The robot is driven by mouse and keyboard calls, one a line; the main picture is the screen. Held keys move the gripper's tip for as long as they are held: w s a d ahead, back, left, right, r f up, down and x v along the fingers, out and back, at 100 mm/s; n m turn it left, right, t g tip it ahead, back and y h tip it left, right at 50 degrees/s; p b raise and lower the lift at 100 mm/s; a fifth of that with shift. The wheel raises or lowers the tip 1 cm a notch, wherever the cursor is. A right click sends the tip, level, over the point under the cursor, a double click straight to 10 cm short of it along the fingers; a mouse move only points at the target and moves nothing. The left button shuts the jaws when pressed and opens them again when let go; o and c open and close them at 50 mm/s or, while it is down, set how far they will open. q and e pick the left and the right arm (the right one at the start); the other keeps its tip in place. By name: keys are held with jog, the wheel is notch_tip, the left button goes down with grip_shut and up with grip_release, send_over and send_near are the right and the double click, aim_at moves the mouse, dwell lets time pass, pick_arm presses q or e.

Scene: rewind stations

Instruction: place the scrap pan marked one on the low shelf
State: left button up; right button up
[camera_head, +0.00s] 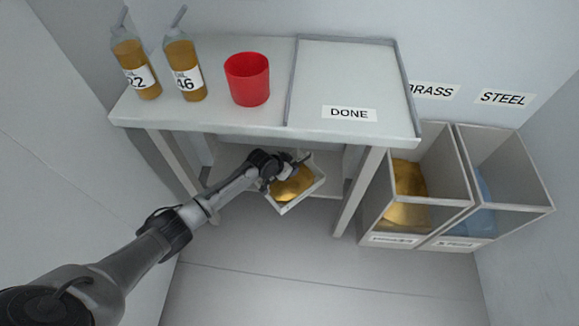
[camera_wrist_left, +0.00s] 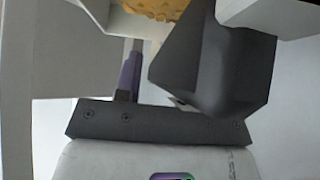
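A pale scrap pan (camera_head: 300,201) with brass-coloured scrap (camera_head: 291,186) in it is under the table, at the low shelf (camera_head: 332,170). It is turned at an angle, with its near corner out past the shelf's front edge. I cannot tell whether it rests on the shelf, and no number on it shows. My left gripper (camera_head: 295,163) reaches in from the left and appears shut on the pan's wall. In the left wrist view the pan wall (camera_wrist_left: 140,24) is at the fingers, with the yellow scrap (camera_wrist_left: 157,8) beyond. My right gripper is not in view.
The table above holds two labelled bottles (camera_head: 137,68) (camera_head: 186,70), a red cup (camera_head: 247,79) and an empty DONE tray (camera_head: 345,75). Table legs (camera_head: 359,190) (camera_head: 175,162) flank the shelf. Brass (camera_head: 396,240) and steel (camera_head: 455,243) bins stand at right. The floor in front is clear.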

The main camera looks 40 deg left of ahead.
pick_arm(q)
jog(key=shift+r, duration=0.2)
jog(key=p+v, duration=0.7)
jog(key=v, duration=0.3)
jog(key=shift+s+r, duration=0.1)
jog(key=shift+s, duration=0.05)
jog(key=shift+p+v, duration=0.55)
jog(key=shift+v, duration=0.25)
jog(key=s+d+f+m+g, duration=0.1)
jog(key=s+d+f+g, duration=0.1)
jog(key=s+d, duration=1.1)
jog(key=s+r, duration=0.2)
jog(key=s, duration=0.4)
jog(key=s+r+n+g+y, duration=0.1)
jog(key=s+r, duration=0.2)
jog(key=s, duration=0.4)
jog(key=s+r+n+g+y, duration=0.1)
jog(key=s+r, duration=0.2)
jog(key=s, duration=0.3)
jog(key=shift+s+a, duration=0.3)
jog(key=shift+s, duration=0.05)
